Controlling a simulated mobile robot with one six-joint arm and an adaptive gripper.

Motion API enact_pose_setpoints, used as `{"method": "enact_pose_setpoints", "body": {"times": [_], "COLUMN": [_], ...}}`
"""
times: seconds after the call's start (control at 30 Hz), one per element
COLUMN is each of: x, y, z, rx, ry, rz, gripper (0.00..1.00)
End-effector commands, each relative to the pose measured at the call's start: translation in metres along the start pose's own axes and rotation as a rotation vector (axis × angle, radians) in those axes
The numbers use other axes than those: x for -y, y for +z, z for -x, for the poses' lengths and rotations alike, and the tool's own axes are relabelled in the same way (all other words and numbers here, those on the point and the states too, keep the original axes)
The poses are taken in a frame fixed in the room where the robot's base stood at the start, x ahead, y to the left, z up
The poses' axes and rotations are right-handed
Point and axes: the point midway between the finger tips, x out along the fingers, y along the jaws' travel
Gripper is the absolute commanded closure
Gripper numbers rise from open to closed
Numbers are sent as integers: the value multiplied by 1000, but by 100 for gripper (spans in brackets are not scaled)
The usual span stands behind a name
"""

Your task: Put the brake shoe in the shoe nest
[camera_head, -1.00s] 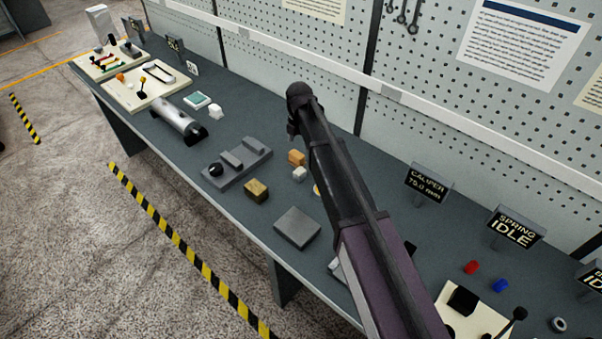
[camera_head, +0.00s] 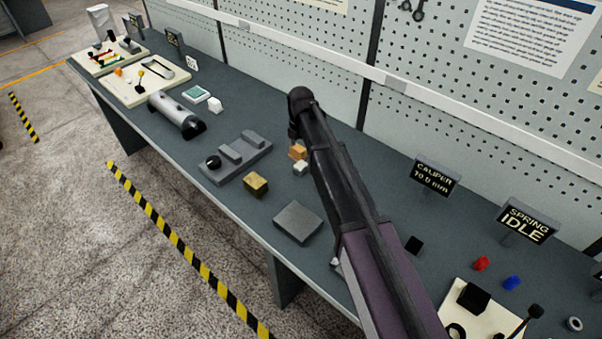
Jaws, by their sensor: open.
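My gripper (camera_head: 294,132) hangs at the far end of my dark arm, over the middle of the bench; its jaws are small, dark and mostly hidden by the wrist. An orange-brown block (camera_head: 297,152), which may be the brake shoe, lies just below it in the picture. I cannot tell whether they touch. A mustard-yellow block (camera_head: 256,183) lies further left, apart from the gripper. A grey fixture (camera_head: 224,172) with two raised blocks and a black knob stands left of it. A flat grey plate (camera_head: 298,222) lies nearer the front edge. Which one is the shoe nest is not clear.
A small white block (camera_head: 300,169) lies beside the orange-brown one. A silver cylinder (camera_head: 176,113) rests on black supports further left. A perforated wall (camera_head: 290,65) bounds the bench's back. The caliper sign (camera_head: 434,177) stands right of my arm. Bare bench lies between fixture and wall.

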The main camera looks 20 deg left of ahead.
Motion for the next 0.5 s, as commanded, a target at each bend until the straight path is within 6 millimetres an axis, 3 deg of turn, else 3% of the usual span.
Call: {"method": "enact_pose_setpoints", "body": {"times": [0.2, 0.5], "x": [0, 0], "y": [0, 1], "z": [-21, -32], "rx": [0, 0], "ry": [0, 0], "rz": [0, -1], "gripper": [14, 14]}}
